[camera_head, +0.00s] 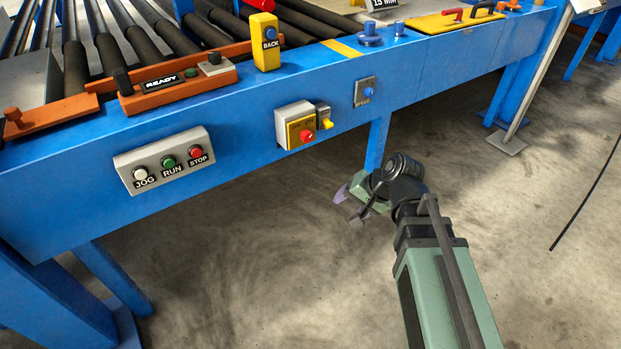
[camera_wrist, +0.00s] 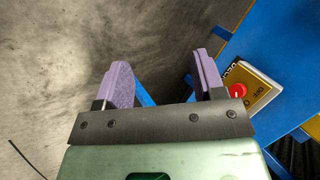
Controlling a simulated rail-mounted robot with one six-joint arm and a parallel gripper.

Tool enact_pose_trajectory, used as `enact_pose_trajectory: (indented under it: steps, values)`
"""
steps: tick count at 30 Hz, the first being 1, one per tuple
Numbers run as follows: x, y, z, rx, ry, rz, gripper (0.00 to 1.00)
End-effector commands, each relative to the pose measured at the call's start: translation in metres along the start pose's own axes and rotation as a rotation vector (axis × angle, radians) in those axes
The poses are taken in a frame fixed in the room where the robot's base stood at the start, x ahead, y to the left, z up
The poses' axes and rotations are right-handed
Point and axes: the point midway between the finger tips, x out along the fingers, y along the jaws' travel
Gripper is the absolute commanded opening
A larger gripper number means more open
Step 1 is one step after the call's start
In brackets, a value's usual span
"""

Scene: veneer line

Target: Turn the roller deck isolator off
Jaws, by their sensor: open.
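The roller deck isolator (camera_head: 283,122) is a grey box on the blue side beam, with a yellow plate and a red knob (camera_head: 306,136). In the wrist view its yellow plate (camera_wrist: 262,88) shows at the right, lettered OFF and ON, with the red knob (camera_wrist: 238,90) partly beside my right finger. I cannot tell which mark the knob points to. My gripper (camera_head: 350,204) is open and empty, below and to the right of the isolator in the head view, apart from it. Its purple fingers (camera_wrist: 160,62) show in the wrist view.
A small grey box with a yellow lever (camera_head: 325,123) sits right beside the isolator. A blue speed knob (camera_head: 369,93) is further right, and a JOG, RUN, STOP panel (camera_head: 165,160) is left. A blue leg (camera_head: 377,145) stands behind my gripper. The floor (camera_head: 250,250) in front is clear.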

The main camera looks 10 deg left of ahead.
Motion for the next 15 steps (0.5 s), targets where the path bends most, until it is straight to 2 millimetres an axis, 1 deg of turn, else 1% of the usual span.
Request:
enact_pose_trajectory:
  steps: [1,2,3,5,6,7,9,10,12,15]
  values:
    - [0.058,0.008,-0.006,0.097,0.027,-0.117,0.63]
    - [0.073,-0.001,-0.012,0.182,0.042,-0.207,0.63]
    - [0.091,-0.014,-0.022,0.318,0.055,-0.337,0.63]
    - [0.109,-0.034,-0.041,0.578,0.049,-0.560,0.63]
    - [0.107,-0.049,-0.059,0.796,0.021,-0.725,0.63]
    - [0.096,-0.061,-0.072,0.956,-0.009,-0.836,0.63]
    - [0.058,-0.080,-0.102,1.293,-0.097,-1.047,0.63]
    - [0.050,-0.080,-0.109,1.400,-0.132,-1.108,0.63]
    - [0.042,-0.078,-0.118,1.558,-0.185,-1.182,0.63]
    - [0.041,-0.076,-0.120,1.620,-0.210,-1.195,0.63]
